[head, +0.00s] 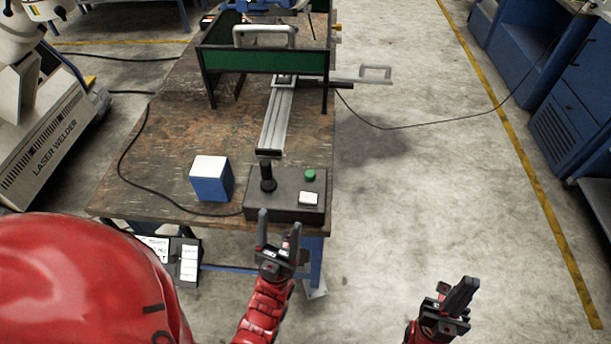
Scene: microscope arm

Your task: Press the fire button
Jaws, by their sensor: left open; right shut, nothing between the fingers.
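A dark control box (286,212) sits at the front right corner of the wooden table. On it are a black joystick (267,178), a round green button (310,175) and a white square button (308,198). No readable label shows which one is the fire button. My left gripper (278,228) is open and empty, fingers pointing up the picture, in front of the box's near edge; I cannot tell whether it touches the box. My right gripper (466,290) is shut and empty, to the right of the table over the floor, apart from the box.
A metal rail (277,118) and a green-panelled frame (255,60) stand behind on the worn table (175,130). Open floor (430,160) lies to the right.

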